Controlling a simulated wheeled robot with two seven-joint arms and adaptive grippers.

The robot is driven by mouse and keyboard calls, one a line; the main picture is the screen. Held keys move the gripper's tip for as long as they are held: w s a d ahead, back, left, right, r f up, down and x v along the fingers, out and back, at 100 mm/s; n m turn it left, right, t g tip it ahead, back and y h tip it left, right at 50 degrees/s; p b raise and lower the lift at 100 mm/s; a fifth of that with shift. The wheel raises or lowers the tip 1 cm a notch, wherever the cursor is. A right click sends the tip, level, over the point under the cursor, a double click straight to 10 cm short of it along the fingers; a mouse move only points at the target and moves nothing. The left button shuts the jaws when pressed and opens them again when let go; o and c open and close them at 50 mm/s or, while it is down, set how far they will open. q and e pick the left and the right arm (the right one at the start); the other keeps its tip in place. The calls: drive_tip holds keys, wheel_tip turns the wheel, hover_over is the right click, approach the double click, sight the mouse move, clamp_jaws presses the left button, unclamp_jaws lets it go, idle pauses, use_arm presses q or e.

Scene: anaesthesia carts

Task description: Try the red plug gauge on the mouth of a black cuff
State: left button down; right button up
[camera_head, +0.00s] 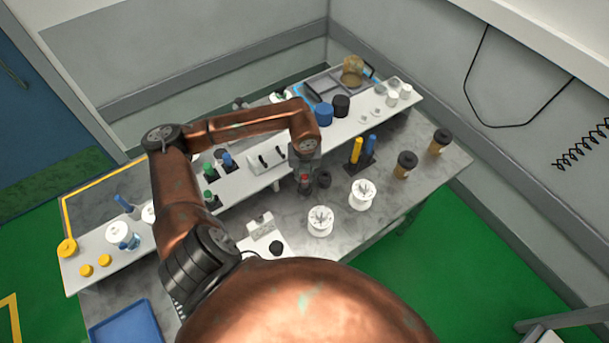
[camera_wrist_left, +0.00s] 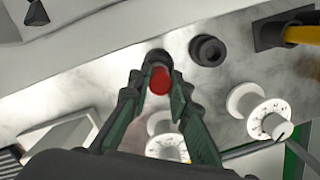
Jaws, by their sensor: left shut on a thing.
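My left gripper (camera_head: 305,182) is over the middle of the grey table, pointing down. It is shut on the red plug gauge (camera_wrist_left: 160,80), whose red end shows between the green and dark fingers in the left wrist view. A black ring-shaped cuff (camera_wrist_left: 207,50) stands on the table just beside the gripper, its mouth facing up; it also shows in the head view (camera_head: 324,179). Another dark round cuff (camera_wrist_left: 157,57) is directly behind the gauge's red end in the wrist view, partly hidden by it. I cannot tell whether the gauge touches it. My right gripper is out of view.
Yellow (camera_head: 356,150) and blue handles stand in a dark holder to the right. Brown jars (camera_head: 406,163) stand farther right. A raised white shelf (camera_head: 235,182) runs behind.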

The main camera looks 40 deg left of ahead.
use_arm(q)
drive_tip(key=shift+f+b, duration=0.6)
drive_tip(key=shift+f, duration=0.2)
idle(0.5)
drive_tip(key=shift+f+b, duration=0.3)
drive_tip(key=shift+f, duration=0.1)
idle(0.4)
idle(0.6)
idle(2.0)
drive_tip(key=shift+r, duration=0.1)
drive_tip(key=shift+r+p, duration=1.6)
drive_tip(key=shift+r, duration=1.8)
